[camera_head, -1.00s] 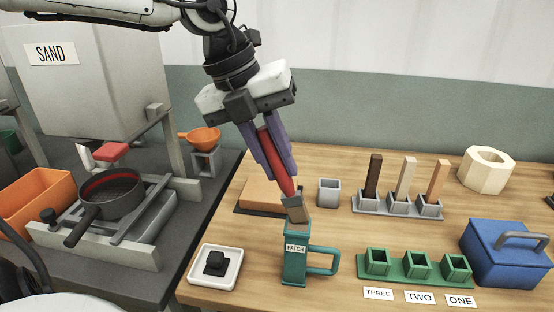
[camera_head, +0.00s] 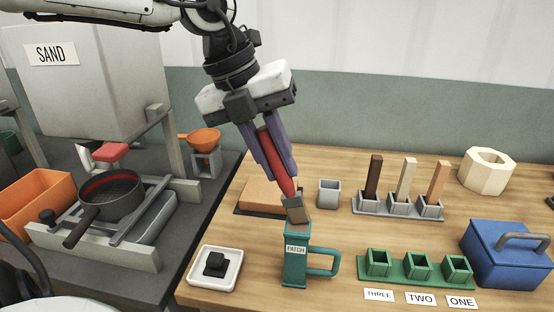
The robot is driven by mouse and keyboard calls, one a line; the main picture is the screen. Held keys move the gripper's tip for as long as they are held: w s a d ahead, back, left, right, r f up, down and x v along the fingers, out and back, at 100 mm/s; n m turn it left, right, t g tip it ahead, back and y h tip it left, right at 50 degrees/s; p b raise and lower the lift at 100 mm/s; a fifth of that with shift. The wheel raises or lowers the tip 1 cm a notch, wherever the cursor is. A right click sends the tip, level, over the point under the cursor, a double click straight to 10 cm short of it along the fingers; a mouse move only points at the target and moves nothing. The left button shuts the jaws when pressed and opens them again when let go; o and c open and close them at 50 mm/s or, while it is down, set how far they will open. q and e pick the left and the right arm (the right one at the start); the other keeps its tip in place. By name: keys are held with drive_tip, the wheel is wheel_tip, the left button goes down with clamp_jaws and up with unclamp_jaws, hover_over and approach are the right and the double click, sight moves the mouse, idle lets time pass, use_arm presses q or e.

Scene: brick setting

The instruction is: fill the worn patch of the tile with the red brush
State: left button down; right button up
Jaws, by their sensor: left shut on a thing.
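My left gripper (camera_head: 274,158) is shut on the red brush (camera_head: 285,178), which points down and tilts a little. The brush's grey-brown head (camera_head: 295,211) is just above the mouth of the green mug labelled PATCH (camera_head: 296,270); I cannot tell whether it touches the rim. The orange-tan tile (camera_head: 262,194) lies on a dark base behind and left of the mug. It is partly hidden by the gripper and brush, and I cannot make out the worn patch. My right gripper is not in view.
A white dish (camera_head: 216,282) with a black block stands left of the mug. A grey cup (camera_head: 328,193), a grey rack (camera_head: 400,208) with three sticks, a green three-cup holder (camera_head: 416,280) and a blue box (camera_head: 503,262) stand to the right. The pan (camera_head: 112,203) is at left.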

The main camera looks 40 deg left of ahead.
use_arm(q)
drive_tip(key=shift+s, duration=0.1)
wheel_tip(320, 180, up, 2)
drive_tip(key=shift+r+p, duration=0.1)
drive_tip(key=shift+p, duration=0.7)
drive_tip(key=shift+r+p, duration=0.45)
drive_tip(key=shift+r, duration=1.9)
wheel_tip(320, 180, down, 6)
drive_tip(key=shift+r+b, duration=0.15)
drive_tip(key=shift+b, duration=0.7)
drive_tip(key=shift+f+b, duration=0.45)
drive_tip(key=shift+f, duration=0.25)
